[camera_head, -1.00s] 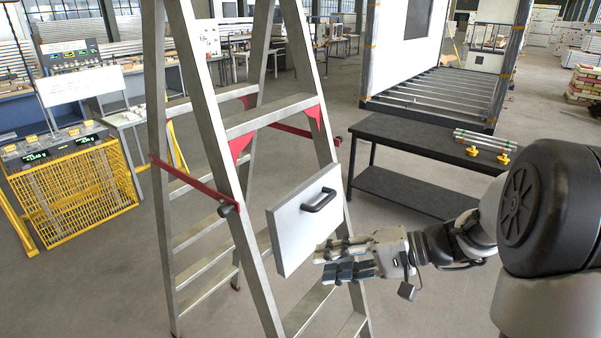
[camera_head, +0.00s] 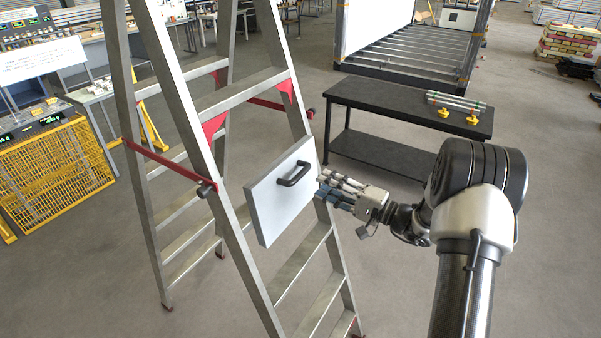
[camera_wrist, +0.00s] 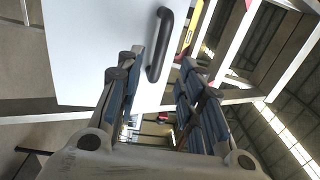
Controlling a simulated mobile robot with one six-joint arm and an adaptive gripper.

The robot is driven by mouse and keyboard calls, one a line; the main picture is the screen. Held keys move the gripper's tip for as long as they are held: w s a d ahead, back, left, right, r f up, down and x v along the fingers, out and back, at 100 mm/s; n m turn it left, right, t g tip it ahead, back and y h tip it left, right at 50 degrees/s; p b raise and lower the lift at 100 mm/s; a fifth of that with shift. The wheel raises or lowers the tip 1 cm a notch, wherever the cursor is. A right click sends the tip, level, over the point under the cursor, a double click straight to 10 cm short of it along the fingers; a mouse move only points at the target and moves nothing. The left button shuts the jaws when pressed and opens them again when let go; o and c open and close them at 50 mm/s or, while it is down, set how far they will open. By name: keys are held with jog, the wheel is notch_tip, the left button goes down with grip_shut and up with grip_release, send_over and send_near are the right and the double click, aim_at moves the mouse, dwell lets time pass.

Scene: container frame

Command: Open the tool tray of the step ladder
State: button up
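The step ladder (camera_head: 185,95) stands upright on the floor, silver with red braces. Its tool tray (camera_head: 262,212) is a white panel with a dark bar handle (camera_head: 293,173), folded up steeply against the ladder's front. In the wrist view the white tray (camera_wrist: 95,50) fills the upper left, and the handle (camera_wrist: 160,45) is just beyond the fingertips. My gripper (camera_head: 325,186) is right of the handle and close to it, with nothing between its fingers. In the wrist view the fingers (camera_wrist: 163,75) are spread apart, the left one overlapping the tray's face in the picture.
A dark table (camera_head: 408,108) with silver rods (camera_head: 455,101) and yellow knobs (camera_head: 472,119) stands behind to the right. A yellow mesh cage (camera_head: 55,170) is at the left.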

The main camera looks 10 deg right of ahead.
aim_at(303, 175)
jog(key=p+x, duration=0.1)
jog(key=x, duration=0.8)
jog(key=shift+s, duration=0.1)
jog(key=shift+d, duration=0.1)
jog(key=shift+c, duration=0.5)
grip_shut()
